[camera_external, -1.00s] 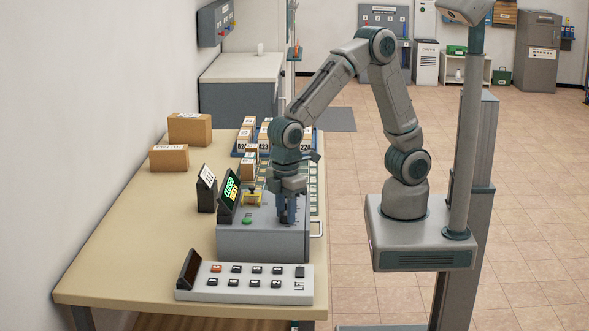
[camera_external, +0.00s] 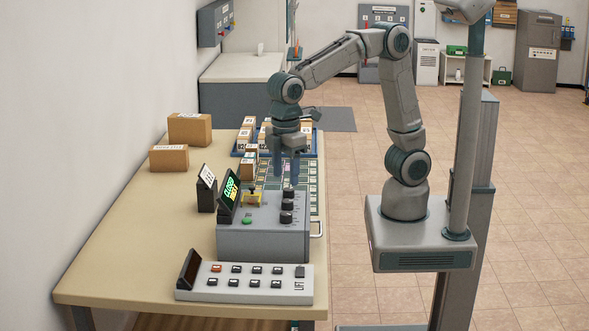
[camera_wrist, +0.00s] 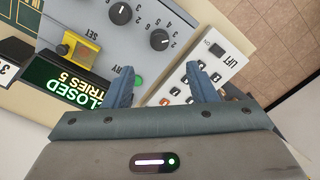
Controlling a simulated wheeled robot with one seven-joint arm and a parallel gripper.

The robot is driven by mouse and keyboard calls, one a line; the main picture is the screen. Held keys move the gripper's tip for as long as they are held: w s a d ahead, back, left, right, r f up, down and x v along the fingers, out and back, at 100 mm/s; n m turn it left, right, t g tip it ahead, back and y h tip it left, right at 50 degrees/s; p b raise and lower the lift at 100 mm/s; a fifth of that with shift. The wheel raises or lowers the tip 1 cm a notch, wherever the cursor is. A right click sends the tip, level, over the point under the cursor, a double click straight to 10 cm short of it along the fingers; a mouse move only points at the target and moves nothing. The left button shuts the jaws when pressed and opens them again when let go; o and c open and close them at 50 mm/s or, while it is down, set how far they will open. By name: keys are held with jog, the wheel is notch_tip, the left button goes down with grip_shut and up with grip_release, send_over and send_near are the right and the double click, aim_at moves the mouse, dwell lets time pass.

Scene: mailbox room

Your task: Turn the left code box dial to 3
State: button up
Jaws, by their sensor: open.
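The grey code box (camera_external: 262,240) stands on the table with a row of black dials on top: a near one (camera_external: 286,218), a middle one (camera_external: 287,205) and a far one (camera_external: 288,193). Two dials show in the wrist view, one at the top edge (camera_wrist: 120,13) and one lower right (camera_wrist: 159,39), with numbers around them. I cannot read their settings surely. The display (camera_wrist: 65,85) reads CLOSED and TRIES 5. My gripper (camera_external: 288,175) is open and empty, above and beyond the far dial, touching none. Its fingers (camera_wrist: 161,82) point past the dials in the wrist view.
A yellow-framed switch (camera_external: 252,198) and green button (camera_external: 247,221) sit on the box. A keypad panel (camera_external: 245,283) lies in front. A blue tray (camera_external: 317,145) of parcels and cartons (camera_external: 190,128) stand behind. The table's left front (camera_external: 120,265) is clear.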

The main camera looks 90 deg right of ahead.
jog(key=shift+r, duration=1.45)
jog(key=s+d+f+m+t, duration=0.1)
jog(key=s+d, duration=0.3)
jog(key=d, duration=0.4)
jog(key=s+d+f+m+t, duration=0.1)
jog(key=s+d+f+m, duration=0.2)
jog(key=d, duration=0.6)
jog(key=s+d+f+m+t, duration=0.1)
jog(key=s+d+m, duration=0.3)
jog(key=d, duration=0.4)
jog(key=shift+s+d+f, duration=0.3)
jog(key=shift+s+f, duration=0.05)
jog(key=shift+f, duration=0.3)
